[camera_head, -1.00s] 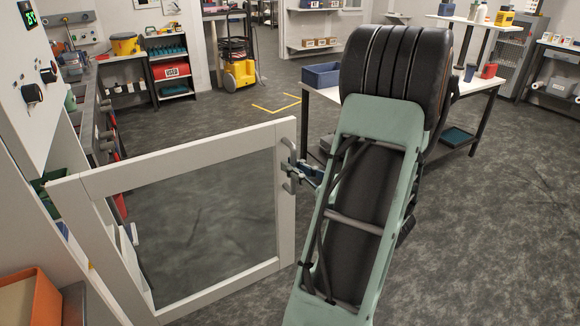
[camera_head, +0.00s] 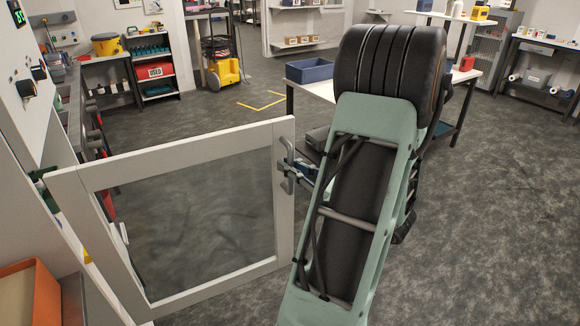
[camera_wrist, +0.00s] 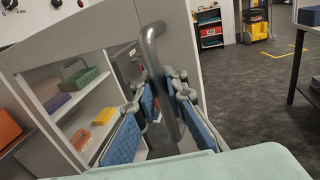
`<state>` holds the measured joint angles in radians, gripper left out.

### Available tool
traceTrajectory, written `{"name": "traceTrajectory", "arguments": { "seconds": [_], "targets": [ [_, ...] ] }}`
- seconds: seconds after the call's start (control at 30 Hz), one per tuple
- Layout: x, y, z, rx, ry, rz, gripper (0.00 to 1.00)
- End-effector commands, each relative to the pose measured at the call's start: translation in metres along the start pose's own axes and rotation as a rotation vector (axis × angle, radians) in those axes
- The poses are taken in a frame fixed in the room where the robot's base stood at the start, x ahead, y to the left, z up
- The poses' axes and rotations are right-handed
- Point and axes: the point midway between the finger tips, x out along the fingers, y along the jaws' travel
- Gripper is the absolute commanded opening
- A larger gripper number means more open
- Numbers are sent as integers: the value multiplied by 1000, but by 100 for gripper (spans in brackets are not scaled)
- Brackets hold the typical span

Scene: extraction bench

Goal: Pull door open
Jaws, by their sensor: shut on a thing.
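The door (camera_head: 185,158) is a white frame around a clear pane, standing swung out from the white cabinet at the left in the head view. Its grey bar handle (camera_head: 287,165) is on the right upright of the frame. My gripper (camera_head: 300,170) is at this handle, partly hidden behind my green arm. In the wrist view the handle (camera_wrist: 158,75) runs between the blue-padded fingers of my gripper (camera_wrist: 170,105), which are closed around it. Behind the door frame, the cabinet's open shelves (camera_wrist: 85,110) show.
A white table (camera_head: 320,88) with a blue bin (camera_head: 313,70) stands behind my arm. An orange bin (camera_head: 30,292) is at the lower left. A yellow cleaning cart (camera_head: 222,70) stands at the back. Grey floor (camera_head: 500,220) is clear at the right.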

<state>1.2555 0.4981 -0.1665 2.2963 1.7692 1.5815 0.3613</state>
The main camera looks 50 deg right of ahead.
Motion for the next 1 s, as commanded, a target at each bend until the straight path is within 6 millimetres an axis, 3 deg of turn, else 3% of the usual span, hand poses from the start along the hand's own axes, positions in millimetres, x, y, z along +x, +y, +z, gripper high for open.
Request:
{"name": "traceTrajectory", "arguments": {
  "seconds": [0.2, 0.23, 0.4, 0.67, 0.83, 1.0],
  "targets": [
    [0, 0, 0, 0, 0, -1, 0],
    [0, 0, 0, 0, 0, -1, 12],
    [0, 0, 0, 0, 0, -1, 28],
    [-1, 0, 0, 0, 0, -1, 28],
    [-18, -1, 0, 0, 1, -5, 28],
    [-54, -2, 0, 1, 2, -7, 28]
  ]
}}
